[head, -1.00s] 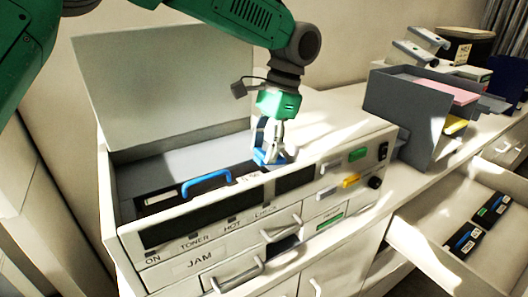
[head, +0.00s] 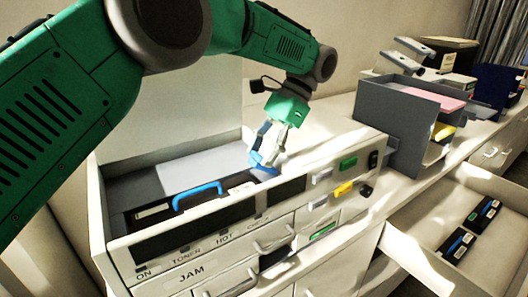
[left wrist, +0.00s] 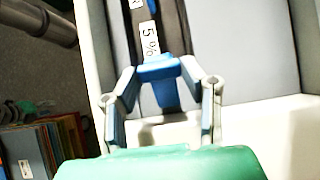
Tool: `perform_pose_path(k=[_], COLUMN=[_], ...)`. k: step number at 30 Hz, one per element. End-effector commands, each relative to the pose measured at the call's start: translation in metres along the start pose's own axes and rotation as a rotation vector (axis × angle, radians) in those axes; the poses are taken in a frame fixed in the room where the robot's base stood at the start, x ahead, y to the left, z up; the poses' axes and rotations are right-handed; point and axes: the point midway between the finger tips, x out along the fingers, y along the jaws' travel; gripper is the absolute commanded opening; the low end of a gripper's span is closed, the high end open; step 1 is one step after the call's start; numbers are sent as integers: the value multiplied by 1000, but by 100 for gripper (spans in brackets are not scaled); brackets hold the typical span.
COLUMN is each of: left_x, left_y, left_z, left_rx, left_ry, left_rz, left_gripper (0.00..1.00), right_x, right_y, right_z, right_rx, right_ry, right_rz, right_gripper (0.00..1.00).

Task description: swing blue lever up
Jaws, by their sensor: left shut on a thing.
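The blue lever (head: 259,167) is at the right end of the open bay of the white printer (head: 285,183). My left gripper (head: 268,153) is shut on the blue lever, with its fingers tilted down from the upper right. In the left wrist view, the blue lever (left wrist: 158,69) shows between the two fingertips, beside a dark strip with a "5%" label (left wrist: 150,38). The fingers partly hide the lever in the head view. My right gripper is not in view.
A blue curved handle (head: 197,190) stands on the dark cartridge, left of the lever. The raised lid (head: 165,115) stands behind. A grey organiser (head: 385,115) is to the right. An open drawer (head: 425,240) with dark cartridges (head: 457,246) juts out at lower right.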

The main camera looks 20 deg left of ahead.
Motion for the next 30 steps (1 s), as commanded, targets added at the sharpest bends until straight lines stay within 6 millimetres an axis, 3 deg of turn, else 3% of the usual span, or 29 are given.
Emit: perform_pose_path(k=[2,3,4,5,20,30], left_x=[-3,-3,-2,-2,0,10], left_y=[-1,-1,-1,-1,-1,-1], left_z=[2,2,2,2,0,7], left_rx=[-4,-4,-4,-4,-1,0], left_ry=[3,3,3,3,9,183], left_rz=[-3,-3,-3,-3,0,2], left_gripper=[8,43,54,57,57,57], right_x=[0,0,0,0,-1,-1], right_y=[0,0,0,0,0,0], right_z=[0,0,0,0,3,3], right_rx=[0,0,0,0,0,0], right_ry=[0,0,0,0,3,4], right_rz=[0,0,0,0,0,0], right_gripper=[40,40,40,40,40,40])
